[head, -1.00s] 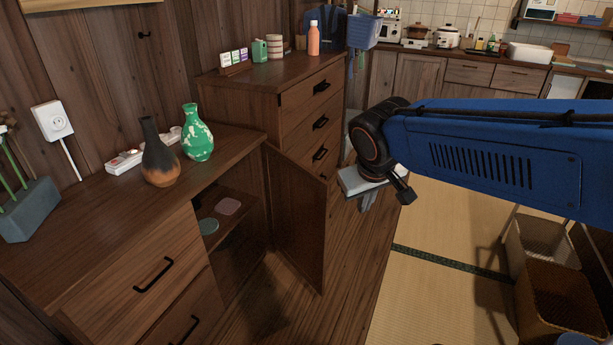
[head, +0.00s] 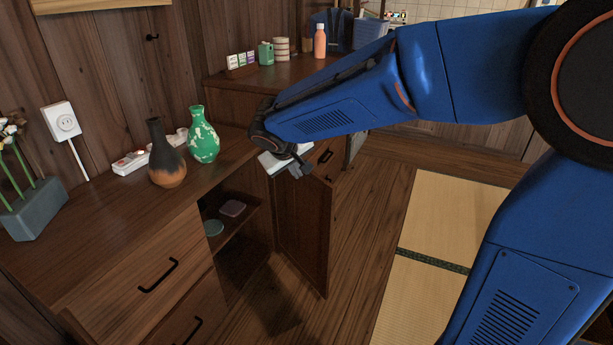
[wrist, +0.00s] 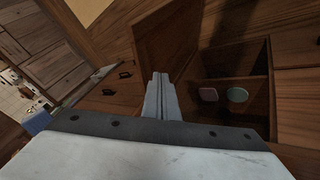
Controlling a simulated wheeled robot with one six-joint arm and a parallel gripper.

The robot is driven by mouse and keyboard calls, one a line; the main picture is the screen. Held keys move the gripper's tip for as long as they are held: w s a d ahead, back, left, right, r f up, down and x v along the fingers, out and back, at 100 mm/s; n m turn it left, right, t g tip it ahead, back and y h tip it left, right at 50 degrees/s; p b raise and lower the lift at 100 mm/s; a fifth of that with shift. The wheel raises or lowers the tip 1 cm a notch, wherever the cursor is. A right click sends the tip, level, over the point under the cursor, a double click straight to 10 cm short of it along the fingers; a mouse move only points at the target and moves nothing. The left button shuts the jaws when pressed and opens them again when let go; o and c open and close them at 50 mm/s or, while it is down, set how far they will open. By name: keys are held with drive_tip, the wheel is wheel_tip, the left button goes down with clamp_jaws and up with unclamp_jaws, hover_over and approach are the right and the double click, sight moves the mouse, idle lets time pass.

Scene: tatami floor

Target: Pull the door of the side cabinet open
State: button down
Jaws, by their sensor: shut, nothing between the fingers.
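The side cabinet (head: 95,250) is low and dark wood, on the left in the head view. Its door (head: 303,240) stands swung well out from the front, and the compartment behind it is open. The door also shows ahead of my fingers in the wrist view (wrist: 165,40). My gripper (head: 303,170) is near the door's top, hiding part of its upper end in the head view. In the wrist view my gripper's fingers (wrist: 160,78) are together with nothing between them. I cannot tell whether they touch the door. The door's handle is not visible.
A dark vase (head: 166,155) and a green vase (head: 203,135) stand on the cabinet top beside a power strip (head: 132,162). A taller chest (head: 240,105) is behind the door. Tatami floor (head: 425,280) is clear at right.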

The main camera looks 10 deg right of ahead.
sight(316, 181)
drive_tip(key=shift+w+d+f, duration=1.1)
drive_tip(key=shift+f, duration=0.15)
drive_tip(key=shift+w+d+f, duration=1.05)
drive_tip(key=shift+f, duration=0.25)
drive_tip(key=shift+w+d+f, duration=1.1)
drive_tip(key=shift+f, duration=0.15)
drive_tip(key=shift+w+d, duration=0.1)
drive_tip(key=shift+d, duration=0.25)
drive_tip(key=w+d, duration=1)
drive_tip(key=d, duration=0.4)
drive_tip(key=shift+d, duration=0.25)
drive_tip(key=shift+s, duration=0.1)
